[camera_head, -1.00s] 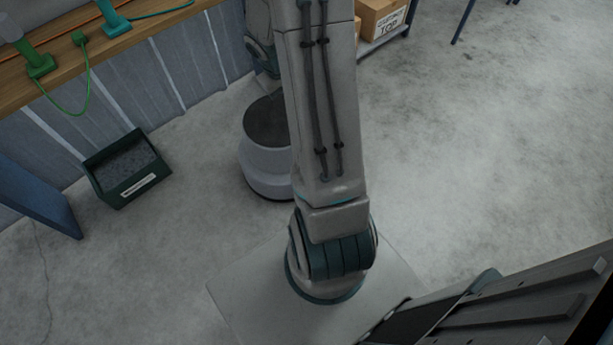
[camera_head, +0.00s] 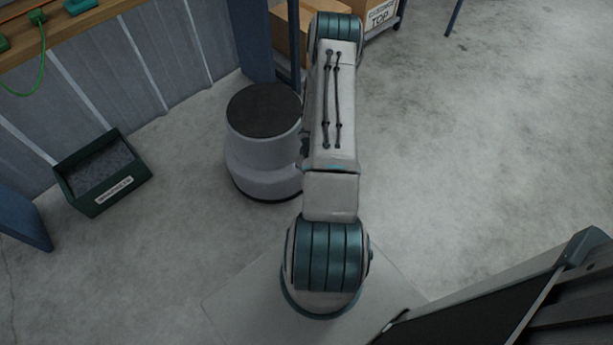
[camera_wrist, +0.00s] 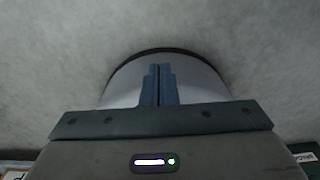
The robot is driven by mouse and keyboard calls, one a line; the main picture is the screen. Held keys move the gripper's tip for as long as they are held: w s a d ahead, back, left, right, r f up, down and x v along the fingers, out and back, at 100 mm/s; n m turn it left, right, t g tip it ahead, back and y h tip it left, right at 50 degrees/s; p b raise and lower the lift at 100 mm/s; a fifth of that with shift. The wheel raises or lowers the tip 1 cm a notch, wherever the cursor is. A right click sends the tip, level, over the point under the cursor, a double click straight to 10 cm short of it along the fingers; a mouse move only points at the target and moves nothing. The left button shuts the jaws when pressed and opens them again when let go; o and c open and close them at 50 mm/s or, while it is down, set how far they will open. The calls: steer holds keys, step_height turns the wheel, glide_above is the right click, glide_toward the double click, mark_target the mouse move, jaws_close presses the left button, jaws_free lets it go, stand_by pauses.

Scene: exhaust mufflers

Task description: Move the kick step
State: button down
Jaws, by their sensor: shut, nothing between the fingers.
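The kick step (camera_head: 262,145) is a round grey-white step with a dark top and a wider base. It stands upright on the concrete floor, left of my arm in the head view. In the wrist view the pale side of the kick step (camera_wrist: 205,78) and its dark lower rim show behind the fingers. My gripper (camera_wrist: 158,70) is shut and empty, its two blue-grey fingers together in front of the step. I cannot tell whether the fingers touch it. In the head view my gripper is hidden by the arm.
A dark green bin (camera_head: 103,172) with grey contents stands on the floor at the left, below a wooden workbench (camera_head: 75,30). Cardboard boxes (camera_head: 300,22) sit on a low shelf at the back. The floor (camera_head: 480,140) at the right is clear.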

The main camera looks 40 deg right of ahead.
steer(key=w+f+b, duration=0.4)
steer(key=f, duration=0.5)
steer(key=shift+a+f+b, duration=0.15)
steer(key=shift+f+b, duration=0.1)
steer(key=shift+b, duration=0.1)
